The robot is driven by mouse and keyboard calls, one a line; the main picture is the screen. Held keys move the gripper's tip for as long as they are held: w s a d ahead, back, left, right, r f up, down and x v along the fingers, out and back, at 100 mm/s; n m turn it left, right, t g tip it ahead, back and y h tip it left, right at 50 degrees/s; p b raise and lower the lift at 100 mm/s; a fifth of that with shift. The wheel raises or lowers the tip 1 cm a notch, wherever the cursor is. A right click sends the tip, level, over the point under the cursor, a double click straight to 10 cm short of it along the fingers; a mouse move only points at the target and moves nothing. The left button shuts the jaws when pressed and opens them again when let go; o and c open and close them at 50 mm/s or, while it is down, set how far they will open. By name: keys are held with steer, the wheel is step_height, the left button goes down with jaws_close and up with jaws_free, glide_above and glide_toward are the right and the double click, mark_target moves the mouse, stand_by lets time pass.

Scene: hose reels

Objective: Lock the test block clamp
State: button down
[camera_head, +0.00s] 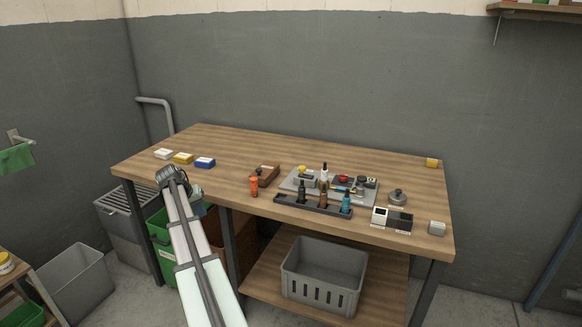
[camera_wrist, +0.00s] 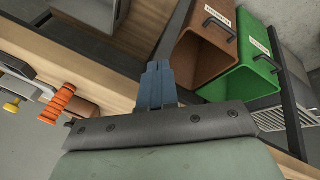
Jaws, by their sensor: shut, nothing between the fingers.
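I cannot tell for sure which part is the test block clamp. A grey plate (camera_head: 290,186) on the workbench carries small fittings, among them a yellow-topped part (camera_head: 304,171), a red-topped part (camera_head: 343,179) and a dark block (camera_head: 370,181). They are too small to read as open or locked. My gripper (camera_wrist: 157,72) is shut and empty in the wrist view. In the head view, my arm's end is at the front left edge of the bench, well left of the plate. An orange ribbed grip (camera_wrist: 57,103) and a yellow knob (camera_wrist: 12,106) show left of the fingers.
A black rack (camera_head: 313,205) with several bottles stands before the plate. An orange cylinder (camera_head: 254,187) and a brown block (camera_head: 265,173) lie left of it. Brown (camera_wrist: 204,60) and green (camera_wrist: 248,67) bins stand below the bench. The bench's back middle is clear.

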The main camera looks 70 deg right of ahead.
steer(key=s+d+r+m+g, duration=0.1)
steer(key=s+d+r+m, duration=0.1)
steer(key=s+d+r, duration=0.6)
steer(key=s+d+r+m+g+h, duration=0.1)
steer(key=s+d+r+m, duration=0.2)
steer(key=s+d+r, duration=0.6)
steer(key=d, duration=0.5)
steer(key=shift+d+r+m+g, duration=0.2)
steer(key=shift+m+g, duration=0.1)
steer(key=shift+g, duration=0.1)
steer(key=x, duration=0.9)
steer(key=shift+d+f, duration=0.1)
steer(key=shift+f, duration=0.15)
steer(key=shift+s+d+f, duration=0.1)
steer(key=shift+s+d, duration=0.05)
steer(key=shift+s, duration=0.4)
steer(key=shift+s+d+f, duration=0.1)
steer(key=shift+s+d, duration=0.05)
steer(key=shift+s, duration=0.4)
steer(key=shift+s+d, duration=0.2)
steer(key=shift+s, duration=0.25)
steer(key=shift+s+d, duration=0.15)
steer(key=shift+s, duration=0.35)
